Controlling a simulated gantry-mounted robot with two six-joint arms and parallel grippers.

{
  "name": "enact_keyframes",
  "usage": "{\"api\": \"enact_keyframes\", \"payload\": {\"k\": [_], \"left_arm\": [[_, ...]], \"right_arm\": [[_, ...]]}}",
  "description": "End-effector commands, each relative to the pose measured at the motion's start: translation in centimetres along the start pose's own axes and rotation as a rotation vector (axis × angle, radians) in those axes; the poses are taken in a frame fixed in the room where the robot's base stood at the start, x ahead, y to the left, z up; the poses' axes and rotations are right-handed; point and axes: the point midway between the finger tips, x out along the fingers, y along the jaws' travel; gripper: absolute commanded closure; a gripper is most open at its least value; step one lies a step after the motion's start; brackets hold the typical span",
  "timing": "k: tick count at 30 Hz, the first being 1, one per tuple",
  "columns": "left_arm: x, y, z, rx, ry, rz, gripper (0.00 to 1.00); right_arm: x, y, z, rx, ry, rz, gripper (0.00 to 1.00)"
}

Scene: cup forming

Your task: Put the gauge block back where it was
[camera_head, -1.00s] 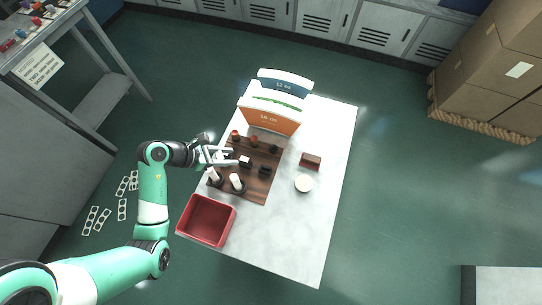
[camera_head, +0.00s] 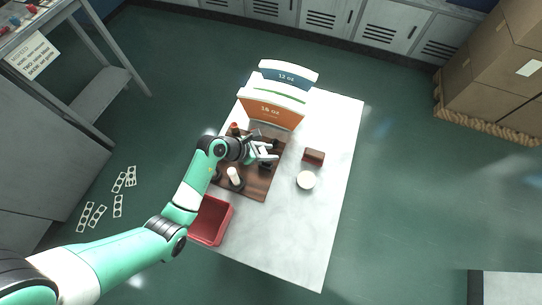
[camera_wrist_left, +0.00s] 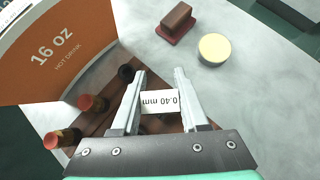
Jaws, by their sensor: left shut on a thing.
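The gauge block (camera_wrist_left: 160,101) is a small white piece marked "0.40 mm". My left gripper (camera_wrist_left: 159,88) is shut on it, with one finger on each side, in the left wrist view. In the head view my left gripper (camera_head: 268,152) is over the right part of the dark wooden board (camera_head: 258,190); the block is hard to make out there. My gripper and arm hide part of the board. My right gripper is not in view.
Tall "16 oz" (camera_head: 270,112) and "12 oz" (camera_head: 287,76) panels stand behind the board. A brown block on a red base (camera_head: 314,157) and a round cream disc (camera_head: 306,180) lie to the right. A red bin (camera_head: 212,222) is in front.

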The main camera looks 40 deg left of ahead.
Motion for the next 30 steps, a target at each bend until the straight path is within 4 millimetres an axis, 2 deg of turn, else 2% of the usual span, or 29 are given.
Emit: {"api": "enact_keyframes", "payload": {"k": [2, 5, 9, 26, 27, 30], "left_arm": [[0.3, 0.0, -0.1, 0.0, 0.0, 0.0, 1.0], [1.8, -0.3, -0.5, 0.001, 0.001, -0.003, 1.0], [3.4, -0.2, -2.4, 0.0, 0.002, -0.001, 1.0], [4.0, -0.2, -3.0, 0.0, 0.001, -0.001, 1.0], [4.0, -0.2, -2.9, 0.0, 0.001, 0.0, 0.52], [3.9, -0.2, -2.9, 0.0, 0.001, 0.0, 0.34]], "right_arm": [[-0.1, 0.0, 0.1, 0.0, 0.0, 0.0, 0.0], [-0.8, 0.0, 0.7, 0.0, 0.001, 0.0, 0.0], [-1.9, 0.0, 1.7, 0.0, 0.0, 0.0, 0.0], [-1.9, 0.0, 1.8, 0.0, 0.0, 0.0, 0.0], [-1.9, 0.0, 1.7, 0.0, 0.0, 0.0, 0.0], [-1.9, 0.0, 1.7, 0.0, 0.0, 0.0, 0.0]]}}
